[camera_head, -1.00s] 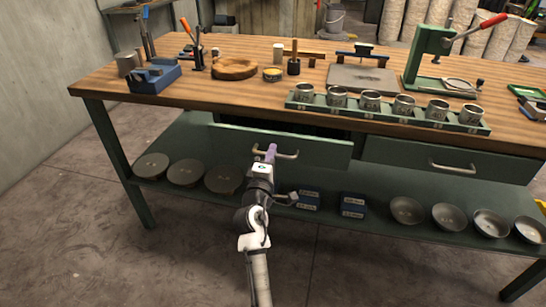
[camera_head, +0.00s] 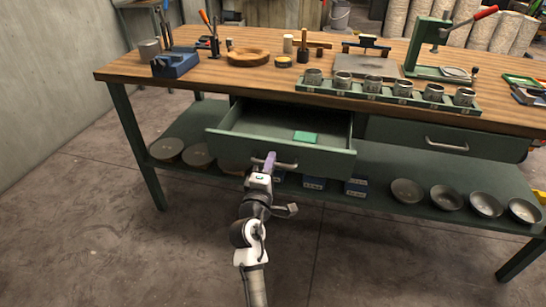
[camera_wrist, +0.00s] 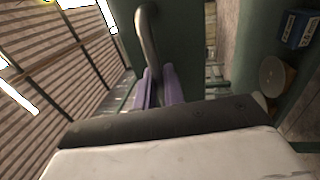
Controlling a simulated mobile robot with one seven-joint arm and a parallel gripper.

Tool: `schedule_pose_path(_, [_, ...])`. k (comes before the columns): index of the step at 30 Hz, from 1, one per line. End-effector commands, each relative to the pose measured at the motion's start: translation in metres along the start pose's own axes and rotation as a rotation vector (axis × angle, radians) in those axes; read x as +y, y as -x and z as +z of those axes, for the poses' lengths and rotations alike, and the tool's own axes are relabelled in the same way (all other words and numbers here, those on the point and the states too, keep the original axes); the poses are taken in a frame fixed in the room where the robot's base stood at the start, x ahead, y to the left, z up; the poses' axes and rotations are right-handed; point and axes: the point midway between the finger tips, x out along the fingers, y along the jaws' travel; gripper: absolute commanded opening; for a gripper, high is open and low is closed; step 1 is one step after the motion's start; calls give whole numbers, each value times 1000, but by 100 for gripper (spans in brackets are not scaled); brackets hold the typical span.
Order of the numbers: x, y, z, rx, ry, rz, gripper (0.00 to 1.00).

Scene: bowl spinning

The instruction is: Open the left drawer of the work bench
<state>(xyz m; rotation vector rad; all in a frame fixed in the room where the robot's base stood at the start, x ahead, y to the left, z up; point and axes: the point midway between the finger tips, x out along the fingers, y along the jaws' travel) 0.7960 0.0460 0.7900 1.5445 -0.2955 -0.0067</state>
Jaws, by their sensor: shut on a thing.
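The work bench (camera_head: 222,78) has a wooden top and green legs. Its left drawer (camera_head: 230,143) is pulled well out, and I see into it. My gripper (camera_head: 269,160) is at the drawer's front and is shut on the metal bar handle (camera_head: 287,165). In the wrist view the purple fingers (camera_wrist: 158,88) are on either side of the curved handle (camera_wrist: 147,38). The right drawer (camera_head: 480,143) is closed, with its own handle (camera_head: 447,146).
Metal cups stand in a green rack (camera_head: 385,97) along the bench's front edge. The lower shelf holds round discs (camera_head: 197,155), blue boxes (camera_head: 314,183) and several bowls (camera_head: 407,190). The floor (camera_head: 150,260) in front is clear.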

Motion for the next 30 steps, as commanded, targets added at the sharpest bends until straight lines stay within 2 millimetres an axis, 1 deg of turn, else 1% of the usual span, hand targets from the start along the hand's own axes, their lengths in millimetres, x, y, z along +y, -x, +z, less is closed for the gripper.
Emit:
schedule_pose_path(1, [1, 6, -1, 2, 0, 0, 0])
schedule_pose_path(3, [2, 12, -1, 2, 0, 1, 0])
schedule_pose_path(7, [4, 19, -1, 2, -1, 1, 0])
schedule_pose_path(20, [5, 22, -1, 3, -1, 1, 0])
schedule_pose_path(21, [5, 22, -1, 3, -1, 1, 13])
schedule_pose_path(24, [4, 22, -1, 2, -1, 1, 26])
schedule_pose_path(30, [4, 22, -1, 1, -1, 1, 26])
